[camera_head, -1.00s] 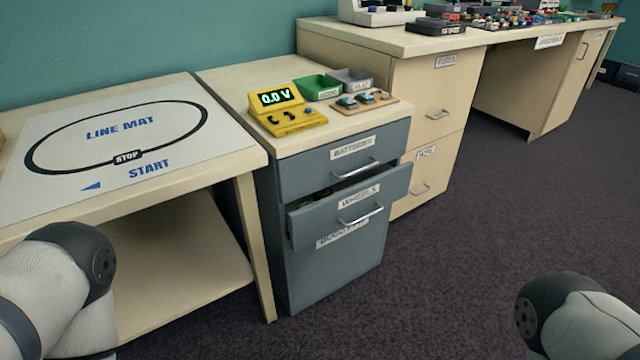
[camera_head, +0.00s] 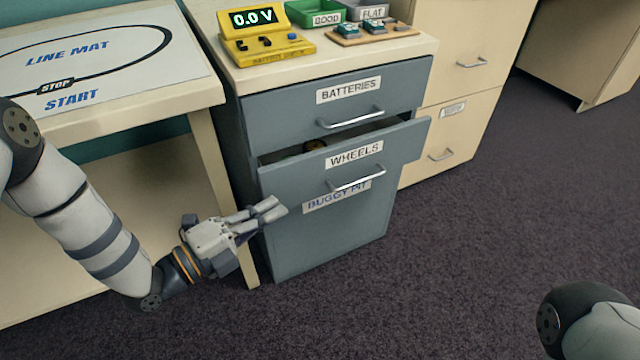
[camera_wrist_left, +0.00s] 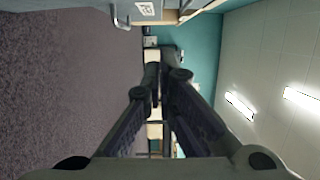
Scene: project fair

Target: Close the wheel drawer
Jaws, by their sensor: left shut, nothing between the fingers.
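The wheel drawer (camera_head: 290,180) is the middle drawer of a grey-blue cabinet, labelled WHEELS, with a silver bar handle (camera_head: 356,186). It is pulled partly out. A small yellowish wheel and dark contents show in the gap behind its front. My left gripper (camera_head: 271,207) is shut and empty, in front of the cabinet, near the lower left of the drawer front; I cannot tell if it touches. In the left wrist view its fingers (camera_wrist_left: 166,75) come together at the tips. My right gripper is out of view; only part of my right arm shows at the lower right.
The BATTERIES drawer (camera_head: 290,104) above is shut; the BUGGY KIT front (camera_head: 320,232) is below. A yellow voltmeter (camera_head: 262,48) and green tray (camera_head: 318,14) stand on top. The line mat table (camera_head: 215,92) is at left, its leg beside the cabinet. Floor at right is clear.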

